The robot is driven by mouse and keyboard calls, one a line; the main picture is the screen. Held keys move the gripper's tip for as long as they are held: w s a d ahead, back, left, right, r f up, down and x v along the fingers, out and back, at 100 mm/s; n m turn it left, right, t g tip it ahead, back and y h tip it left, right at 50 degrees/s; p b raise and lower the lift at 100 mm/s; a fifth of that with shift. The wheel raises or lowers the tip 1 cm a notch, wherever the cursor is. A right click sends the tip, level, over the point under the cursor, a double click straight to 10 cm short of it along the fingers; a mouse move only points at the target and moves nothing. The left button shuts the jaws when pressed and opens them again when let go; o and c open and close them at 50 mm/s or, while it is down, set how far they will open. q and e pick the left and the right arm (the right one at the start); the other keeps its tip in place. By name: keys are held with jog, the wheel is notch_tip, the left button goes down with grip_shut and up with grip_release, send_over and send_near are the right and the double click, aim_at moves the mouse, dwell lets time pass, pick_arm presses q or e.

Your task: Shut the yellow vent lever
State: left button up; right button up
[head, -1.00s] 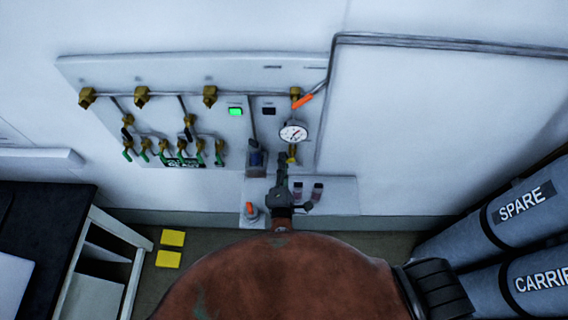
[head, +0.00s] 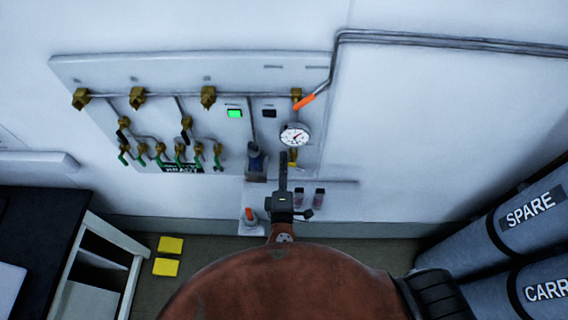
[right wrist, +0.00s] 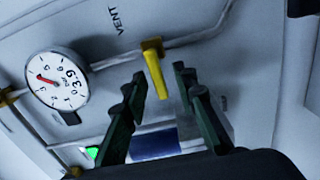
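The yellow vent lever (right wrist: 157,75) hangs from a brass valve on a grey pipe in the right wrist view, under the word VENT. It lies across the pipe's line. In the head view the lever (head: 292,157) is small, partly hidden beside my gripper's fingers, below the round gauge. My right gripper (right wrist: 160,78) is open, one dark green finger on each side of the lever in the picture. I cannot tell whether either finger touches it. In the head view the right gripper (head: 283,158) reaches up to the panel from below. My left gripper is not in view.
A white pressure gauge (head: 294,135) sits just above the lever, and an orange lever (head: 306,102) above that. Several green-handled valves (head: 180,152) fill the panel's left part. Grey cylinders (head: 525,215) stand at the right. A dark-topped bench (head: 40,215) is at the left.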

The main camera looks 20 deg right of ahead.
jog(key=shift+s, duration=0.2)
jog(key=v, duration=0.7)
jog(key=shift+s, duration=0.1)
dwell(0.4)
